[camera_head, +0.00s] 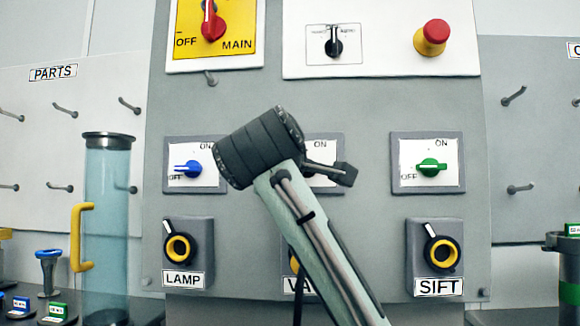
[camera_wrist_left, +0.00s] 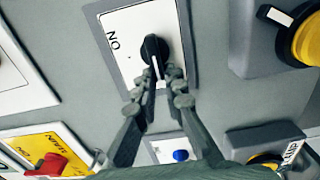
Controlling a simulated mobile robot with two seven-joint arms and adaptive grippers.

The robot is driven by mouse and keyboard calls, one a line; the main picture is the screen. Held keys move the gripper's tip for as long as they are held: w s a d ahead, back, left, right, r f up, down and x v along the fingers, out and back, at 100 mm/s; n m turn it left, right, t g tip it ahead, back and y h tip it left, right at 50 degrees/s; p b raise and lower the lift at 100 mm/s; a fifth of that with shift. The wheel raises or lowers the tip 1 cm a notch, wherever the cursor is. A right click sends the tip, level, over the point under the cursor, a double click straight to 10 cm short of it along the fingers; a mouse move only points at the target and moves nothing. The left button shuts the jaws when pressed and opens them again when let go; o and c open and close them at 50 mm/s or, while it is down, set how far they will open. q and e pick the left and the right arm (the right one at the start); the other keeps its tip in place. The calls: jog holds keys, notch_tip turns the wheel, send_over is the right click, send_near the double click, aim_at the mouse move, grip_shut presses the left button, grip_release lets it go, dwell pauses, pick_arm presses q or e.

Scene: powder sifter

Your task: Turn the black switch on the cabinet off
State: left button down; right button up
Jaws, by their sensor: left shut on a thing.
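The black switch (camera_wrist_left: 153,48) sits on a white plate (camera_wrist_left: 132,28) with an ON label in the left wrist view. Its white pointer line faces the bottom of that view. My left gripper (camera_wrist_left: 160,84) is shut on the switch, its fingertips around the lower part of the knob. The OFF label is hidden. My right gripper is not in view.
A blue switch (camera_head: 188,169) and a green switch (camera_head: 431,167) flank the middle plate. The red main switch (camera_head: 213,25) and a red push button (camera_head: 433,36) are above. LAMP (camera_head: 178,249) and SIFT (camera_head: 441,252) knobs are below. A clear cylinder (camera_head: 108,220) stands left.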

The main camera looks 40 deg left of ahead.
pick_arm(q)
jog(key=shift+f, duration=0.15)
dwell(0.3)
jog(key=c, duration=1.6)
grip_release()
jog(key=shift+d, duration=0.1)
jog(key=v, duration=0.7)
jog(key=shift+s, duration=0.2)
jog(key=shift+d, duration=0.1)
